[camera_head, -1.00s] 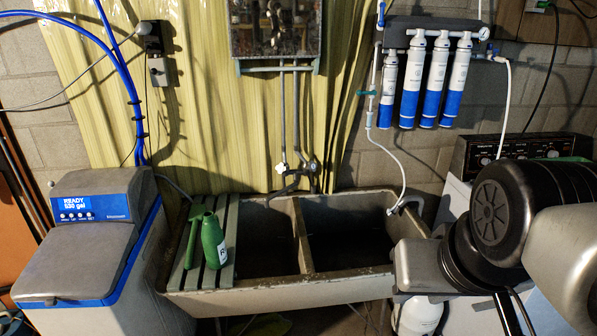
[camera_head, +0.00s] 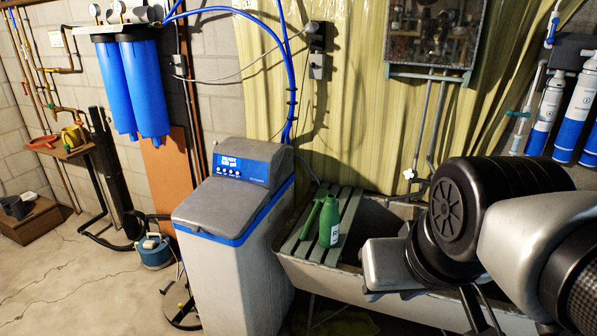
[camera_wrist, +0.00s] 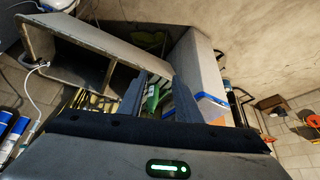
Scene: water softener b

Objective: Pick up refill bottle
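The refill bottle is a green bottle (camera_head: 329,226) with a white label marked "R". It stands on the green slatted board (camera_head: 345,208) at the left end of the sink, beside a green long-handled tool (camera_head: 311,219). In the wrist view my gripper (camera_wrist: 158,88) shows as two dark fingers spread apart, with no object held between them. A green shape (camera_wrist: 152,98) shows in the gap, well beyond the fingers; I cannot tell whether it is the bottle or the tool. In the head view my arm is at the right, and the fingers cannot be made out.
The water softener (camera_head: 235,260) with a blue-edged lid stands left of the board. The concrete sink (camera_head: 375,215) is partly hidden behind my arm; its basins show in the wrist view (camera_wrist: 90,65). Blue filters (camera_head: 145,90) hang at the left. The floor (camera_head: 90,280) there is mostly open.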

